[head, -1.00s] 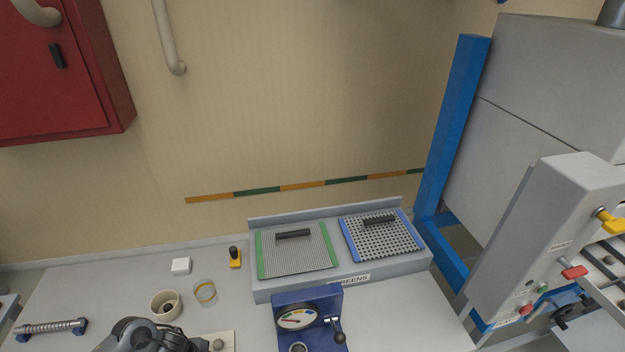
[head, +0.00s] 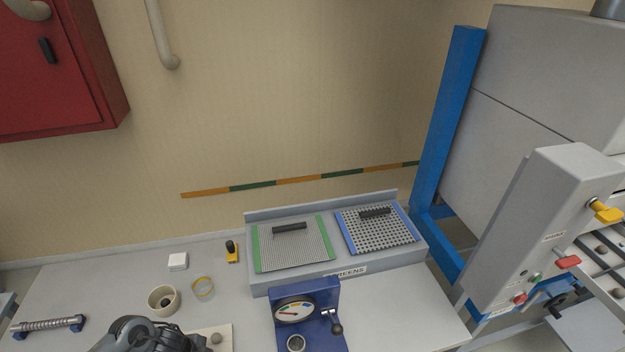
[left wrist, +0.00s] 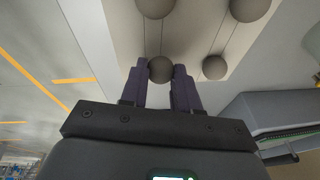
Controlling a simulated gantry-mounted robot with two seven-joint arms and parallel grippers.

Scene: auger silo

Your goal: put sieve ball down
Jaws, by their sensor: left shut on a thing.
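My left gripper (left wrist: 160,78) is shut on a dark grey sieve ball (left wrist: 160,69), held between its two purple fingertips. In the head view the dark wrist of my left arm covers the fingertips and the held ball at the bottom edge. A pale board (head: 224,330) lies partly under that wrist, with one grey ball (head: 216,338) showing on it. In the left wrist view the board (left wrist: 190,40) has thin lines and more grey balls, one at right (left wrist: 215,67). I cannot tell whether the held ball touches the board. My right gripper is not in view.
A blue gauge unit (head: 310,295) is right of the board. The screens tray (head: 350,270) is behind it. The bench front right is clear.

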